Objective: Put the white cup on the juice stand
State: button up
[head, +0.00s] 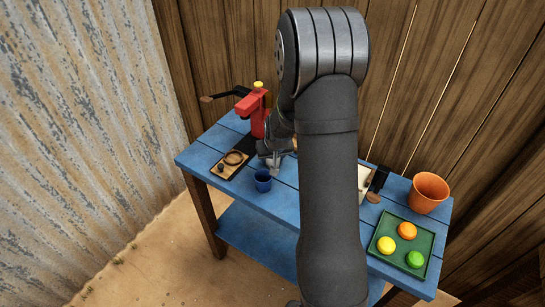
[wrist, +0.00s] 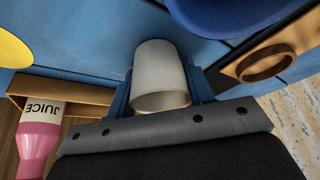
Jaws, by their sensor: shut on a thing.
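The white cup (wrist: 160,70) shows in the middle of the wrist view. My gripper (wrist: 162,92) is shut on it, with a finger on either side. A pink bottle with a cream label reading JUICE (wrist: 42,120) is at the lower left of the wrist view, beside a brown wooden piece (wrist: 80,97); I cannot tell whether this piece is the juice stand. In the head view my gripper (head: 273,163) is over the blue table, close behind the blue cup (head: 263,181). My arm hides the table's middle, and the white cup is not clear there.
A wooden board with a ring (head: 233,160) lies left of the blue cup. A red press with a dark handle (head: 255,112) stands behind. To the right are an orange pot (head: 428,193) and a green tray (head: 395,265) holding three fruits. The blue table (head: 285,205) has bare planks in front.

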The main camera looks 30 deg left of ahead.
jog(key=o, duration=1)
jog(key=shift+f, duration=0.1)
jog(key=shift+c, duration=0.2)
jog(key=shift+r, duration=0.4)
jog(key=v, duration=1.1)
jog(key=shift+s+d+r, duration=0.15)
jog(key=shift+r, duration=0.1)
jog(key=x, duration=1.2)
jog(key=shift+f, duration=0.25)
jog(key=shift+r, duration=0.2)
